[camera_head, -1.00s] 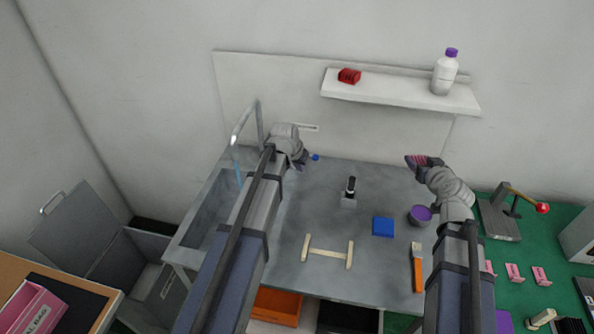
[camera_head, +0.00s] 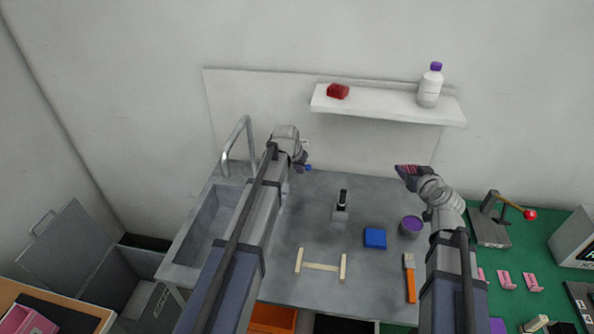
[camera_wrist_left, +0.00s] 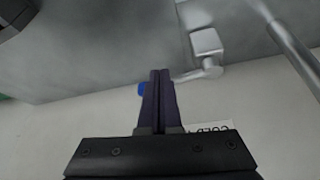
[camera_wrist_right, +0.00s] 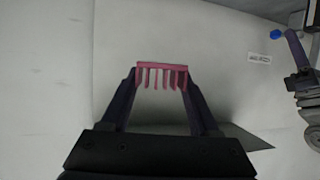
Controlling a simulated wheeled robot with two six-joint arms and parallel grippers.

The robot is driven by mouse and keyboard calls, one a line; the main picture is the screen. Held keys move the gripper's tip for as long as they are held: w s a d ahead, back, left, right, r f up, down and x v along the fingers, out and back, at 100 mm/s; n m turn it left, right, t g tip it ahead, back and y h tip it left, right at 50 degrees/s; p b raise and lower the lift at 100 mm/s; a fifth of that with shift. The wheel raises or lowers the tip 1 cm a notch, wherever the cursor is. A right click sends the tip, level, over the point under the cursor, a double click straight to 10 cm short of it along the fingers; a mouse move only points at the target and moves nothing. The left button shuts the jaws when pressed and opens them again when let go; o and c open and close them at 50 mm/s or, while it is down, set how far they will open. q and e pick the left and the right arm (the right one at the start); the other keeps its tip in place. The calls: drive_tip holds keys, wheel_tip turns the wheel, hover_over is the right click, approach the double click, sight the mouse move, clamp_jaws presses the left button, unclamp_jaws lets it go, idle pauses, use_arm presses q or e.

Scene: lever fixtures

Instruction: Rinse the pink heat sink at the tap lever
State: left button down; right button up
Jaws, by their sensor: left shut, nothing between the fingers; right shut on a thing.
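The pink heat sink (camera_wrist_right: 162,68), a comb-like piece with several fins, is held between the fingertips of my right gripper (camera_wrist_right: 160,85). In the head view the heat sink (camera_head: 407,173) is up above the right part of the grey counter, well away from the sink. My left gripper (camera_wrist_left: 160,78) is shut and empty, beside the tap lever. The lever's blue tip (camera_wrist_left: 142,88) shows just beside its fingers, and also in the head view (camera_head: 308,168); I cannot tell whether they touch. The tap spout (camera_head: 238,137) arches over the sink basin (camera_head: 207,218). No water stream shows under it.
The counter holds a black-handled fixture (camera_head: 341,208), a blue block (camera_head: 375,238), a purple-topped cup (camera_head: 411,226), a brush (camera_head: 409,278) and a wooden frame (camera_head: 321,267). A shelf (camera_head: 390,106) carries a bottle (camera_head: 429,86) and a red block (camera_head: 338,91).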

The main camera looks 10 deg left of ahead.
use_arm(q)
drive_tip(key=shift+s, duration=0.1)
